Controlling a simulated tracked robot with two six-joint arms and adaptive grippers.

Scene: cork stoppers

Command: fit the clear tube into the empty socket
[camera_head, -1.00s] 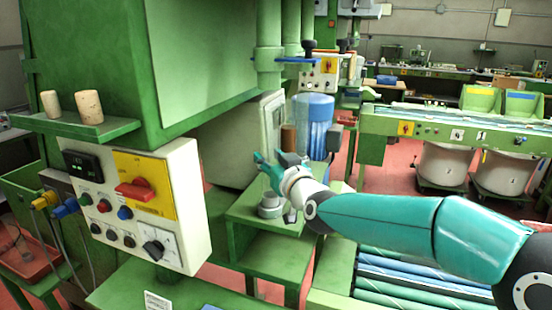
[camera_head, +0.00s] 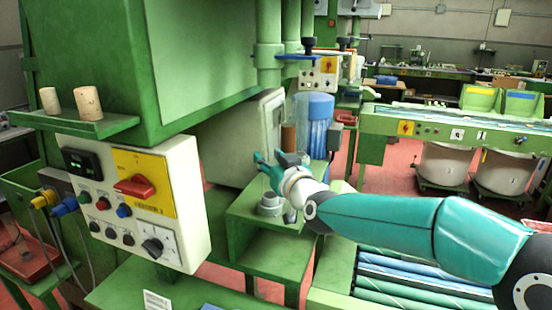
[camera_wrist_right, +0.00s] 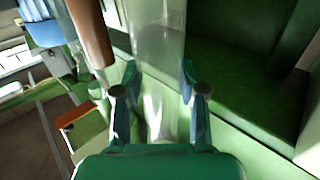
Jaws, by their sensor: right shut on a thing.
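My right gripper (camera_head: 272,164) is at the green machine's small green stand, left of the blue cylinder. In the right wrist view its two fingers (camera_wrist_right: 158,92) are shut around the clear tube (camera_wrist_right: 160,45), which extends up out of the picture. In the head view the tube is too faint to outline well. A grey round fitting (camera_head: 268,206) sits on the stand below the gripper; I cannot tell whether it is the empty socket. A brown tube (camera_head: 289,138) stands close beside the gripper and also shows in the right wrist view (camera_wrist_right: 90,32). My left gripper is out of view.
The blue ribbed cylinder (camera_head: 314,120) stands just behind and right of the gripper. A control box (camera_head: 180,215) and a green shelf (camera_head: 40,122) with two corks (camera_head: 88,102) are at the left. The green stand's top (camera_head: 245,212) is partly bare.

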